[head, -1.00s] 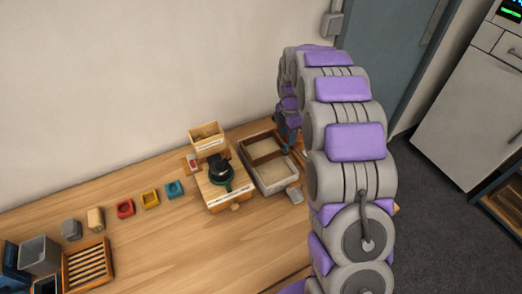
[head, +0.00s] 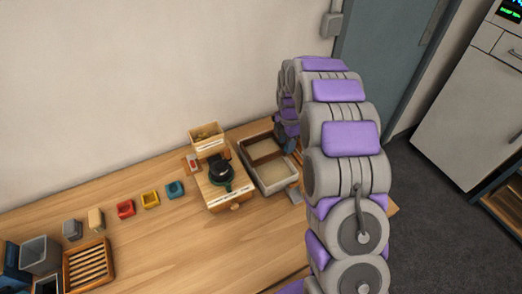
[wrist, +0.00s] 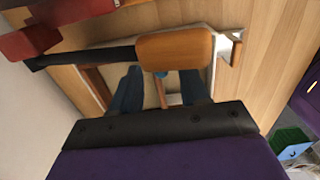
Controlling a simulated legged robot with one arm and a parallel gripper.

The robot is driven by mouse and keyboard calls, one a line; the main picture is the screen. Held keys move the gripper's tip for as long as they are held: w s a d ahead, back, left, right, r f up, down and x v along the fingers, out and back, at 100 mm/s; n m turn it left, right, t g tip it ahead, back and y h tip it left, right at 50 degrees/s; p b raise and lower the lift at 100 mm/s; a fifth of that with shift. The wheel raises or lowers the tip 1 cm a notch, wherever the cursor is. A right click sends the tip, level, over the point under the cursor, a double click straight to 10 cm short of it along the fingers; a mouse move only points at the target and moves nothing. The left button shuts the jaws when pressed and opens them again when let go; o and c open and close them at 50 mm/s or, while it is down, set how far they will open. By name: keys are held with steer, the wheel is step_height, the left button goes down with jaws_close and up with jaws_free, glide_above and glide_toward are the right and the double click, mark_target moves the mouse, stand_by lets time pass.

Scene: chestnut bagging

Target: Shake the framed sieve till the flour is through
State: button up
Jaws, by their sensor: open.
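In the head view a grey-white rectangular tray (head: 273,187) stands at the right of the workbench, with a brown wooden frame, seemingly the sieve (head: 262,149), at its back part and pale, flour-like matter inside. My gripper (wrist: 160,84) is open, its two dark blue fingers apart and pointing down over the tray in the wrist view. I cannot tell whether the fingers touch anything. In the head view my arm hides most of the gripper and part of the frame.
A wooden box with a black-topped device (head: 219,180) stands close left of the tray, with a small open wooden box (head: 206,136) behind. Several small coloured cups, including a yellow one (head: 150,198), and a slatted wooden rack (head: 88,265) are farther left. The front bench is clear.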

steer(key=shift+f, duration=0.15)
steer(key=shift+f, duration=0.8)
steer(key=shift+c, duration=0.3)
